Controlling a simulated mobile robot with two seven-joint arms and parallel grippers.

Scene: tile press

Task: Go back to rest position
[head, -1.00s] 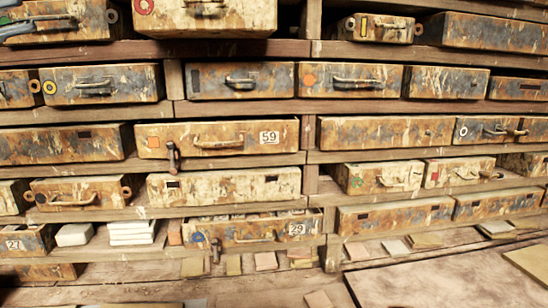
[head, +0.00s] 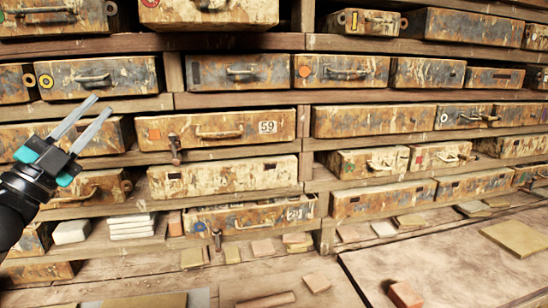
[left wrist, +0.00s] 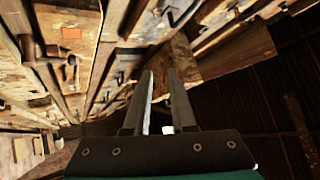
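My left gripper (head: 101,104) shows at the left of the head view, fingers pointing up and right in front of the shelving. Its two grey fingers are parallel with a gap between them, and nothing is held. In the left wrist view the open, empty fingers (left wrist: 160,72) point away from the camera. Beyond them are tilted drawer fronts and a dark area. My right gripper is not in view.
Wooden shelves hold several worn metal drawers, including one marked 59 (head: 231,127). The drawer marked 29 (head: 240,222) shows some contents over its upper edge. White tiles (head: 131,227) are stacked on the lower shelf. Loose tiles and a reddish block (head: 405,294) lie on the worktop.

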